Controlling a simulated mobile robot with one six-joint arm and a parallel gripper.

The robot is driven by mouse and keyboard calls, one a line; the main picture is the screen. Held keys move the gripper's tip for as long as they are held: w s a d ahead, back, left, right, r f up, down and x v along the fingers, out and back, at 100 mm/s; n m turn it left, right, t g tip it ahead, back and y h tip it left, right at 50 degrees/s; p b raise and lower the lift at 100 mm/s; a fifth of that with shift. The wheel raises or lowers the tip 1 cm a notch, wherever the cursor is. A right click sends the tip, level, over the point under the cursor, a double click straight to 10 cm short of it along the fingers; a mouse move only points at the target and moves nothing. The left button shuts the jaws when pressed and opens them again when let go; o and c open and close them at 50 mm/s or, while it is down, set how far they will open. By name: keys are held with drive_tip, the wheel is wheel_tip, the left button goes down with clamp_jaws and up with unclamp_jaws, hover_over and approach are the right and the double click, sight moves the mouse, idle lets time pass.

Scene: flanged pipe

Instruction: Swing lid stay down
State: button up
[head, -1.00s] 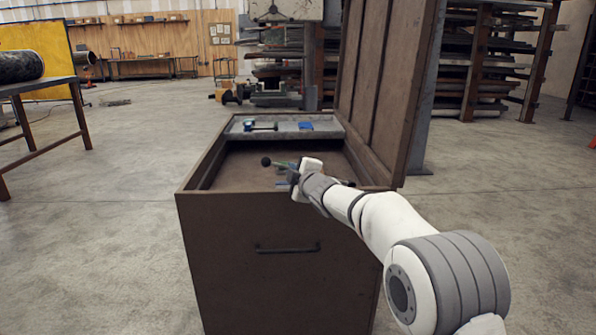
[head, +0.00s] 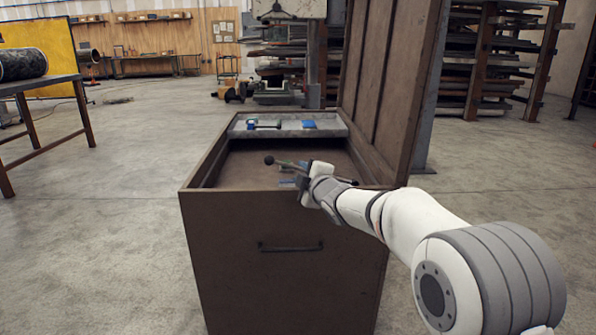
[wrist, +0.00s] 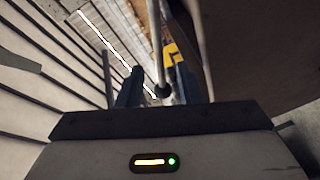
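The brown chest (head: 225,235) stands in front of me with its lid (head: 385,90) upright on the right side. The lid stay (head: 335,178) is a thin dark rod with a black ball knob (head: 268,160), lying slantwise over the chest's opening near the front right. My gripper (head: 285,178) is at this rod, above the front of the opening, and partly hides it. In the wrist view, two blue fingers (wrist: 158,88) stand apart, with a grey rod (wrist: 155,45) and a dark ball between them. Whether a finger touches the rod cannot be told.
A grey tray (head: 285,132) with blue items sits across the back of the chest. A black handle (head: 290,247) is on its front. A table (head: 40,85) with a dark pipe (head: 22,64) stands at left. The floor left of the chest is clear.

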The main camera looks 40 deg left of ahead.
drive_tip(key=shift+v, duration=1.7)
